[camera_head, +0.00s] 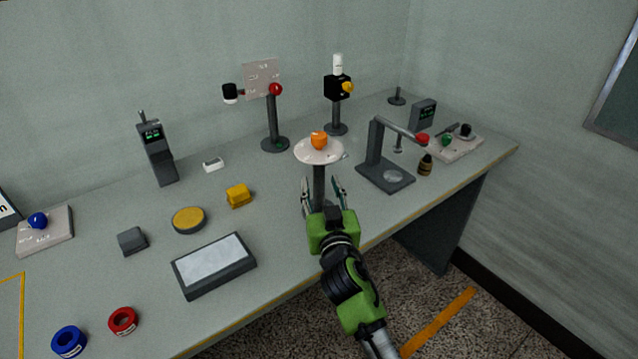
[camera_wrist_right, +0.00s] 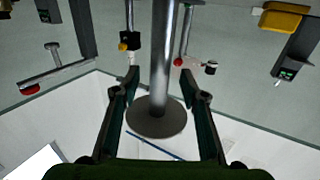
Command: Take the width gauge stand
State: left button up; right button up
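A stand with a dark post (camera_head: 319,177), a round white plate on top and an orange knob (camera_head: 319,141) is near the front edge of the table. No readable label shows whether it is the width gauge stand. My right gripper (camera_head: 323,187) is open around its post, below the plate. In the right wrist view, which looks upside down, the grey post (camera_wrist_right: 162,55) runs between the two fingers with a gap on each side, and the plate's underside (camera_wrist_right: 157,117) shows dark. The stand's foot is hidden behind my gripper in the head view. My left gripper is not in view.
An angled dark stand with a red-tipped arm (camera_head: 385,172) and a small dark bottle (camera_head: 425,165) are to the right. Two taller stands (camera_head: 272,125) (camera_head: 337,112) are behind. A yellow block (camera_head: 238,195) and a grey-topped box (camera_head: 214,264) are to the left.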

aim_at(320, 182)
jog(key=shift+w+a+f, duration=0.1)
jog(key=shift+w+a, duration=0.05)
jog(key=shift+w, duration=0.8)
jog(key=shift+w+a, duration=0.15)
jog(key=shift+w, duration=0.75)
grip_shut()
jog(key=shift+r, duration=0.2)
